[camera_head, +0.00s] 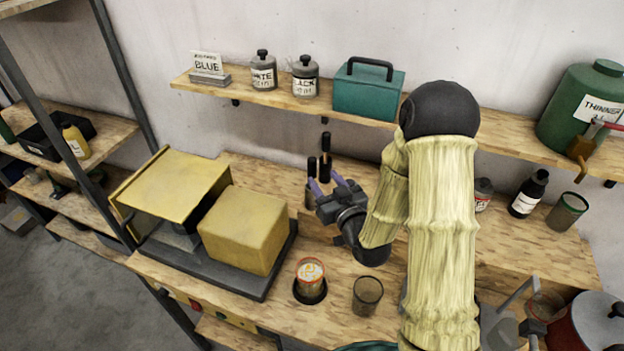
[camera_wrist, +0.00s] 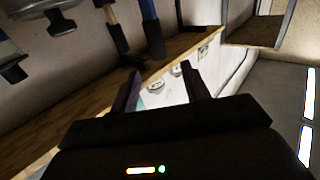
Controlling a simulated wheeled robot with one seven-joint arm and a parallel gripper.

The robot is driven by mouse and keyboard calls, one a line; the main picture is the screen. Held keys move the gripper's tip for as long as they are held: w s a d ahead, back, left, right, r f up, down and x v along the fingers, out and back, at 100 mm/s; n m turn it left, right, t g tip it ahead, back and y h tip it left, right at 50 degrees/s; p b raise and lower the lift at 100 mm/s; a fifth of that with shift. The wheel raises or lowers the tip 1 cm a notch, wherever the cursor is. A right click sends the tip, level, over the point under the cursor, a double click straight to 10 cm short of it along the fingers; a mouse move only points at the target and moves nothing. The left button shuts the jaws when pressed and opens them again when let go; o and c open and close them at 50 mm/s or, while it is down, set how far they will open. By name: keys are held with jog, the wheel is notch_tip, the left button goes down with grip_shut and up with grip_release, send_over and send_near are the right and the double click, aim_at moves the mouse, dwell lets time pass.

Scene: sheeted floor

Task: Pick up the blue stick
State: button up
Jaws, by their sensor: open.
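The blue stick (camera_wrist: 150,24) shows at the top of the wrist view, with a dark end. A tan stick (camera_wrist: 111,24), also dark-ended, is beside it. In the head view, dark-topped sticks (camera_head: 325,146) stand upright at the back of the bench, and I cannot tell there which one is blue. My gripper (camera_head: 323,182) is close in front of these sticks, its fingers apart. In the wrist view my gripper (camera_wrist: 163,82) is open, with no stick between its fingers. The lower parts of the sticks are partly hidden by my gripper.
A wall shelf (camera_head: 275,98) above the bench holds jars, a teal box (camera_head: 368,92) and a green thinner can (camera_head: 585,108). A yellow block (camera_head: 243,228) on a dark base is at left. A labelled tin (camera_head: 310,278) and an empty cup (camera_head: 367,295) are at front.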

aim_at(314, 162)
jog(key=p+x, duration=0.1)
jog(key=x, duration=0.2)
jog(key=shift+w+r, duration=0.1)
jog(key=shift+r, duration=0.05)
jog(key=shift+w, duration=0.1)
jog(key=shift+p, duration=0.3)
jog(key=shift+w+a+r+p, duration=0.2)
jog(key=shift+w+a+p, duration=0.05)
jog(key=shift+w+p, duration=0.4)
jog(key=p+x, duration=0.2)
jog(key=shift+w+a+r, duration=0.1)
jog(key=shift+w+a, duration=0.05)
jog(key=shift+w, duration=0.25)
jog(key=shift+w+a+f+p, duration=0.25)
jog(key=shift+w+p, duration=0.1)
jog(key=shift+w, duration=0.15)
grip_shut()
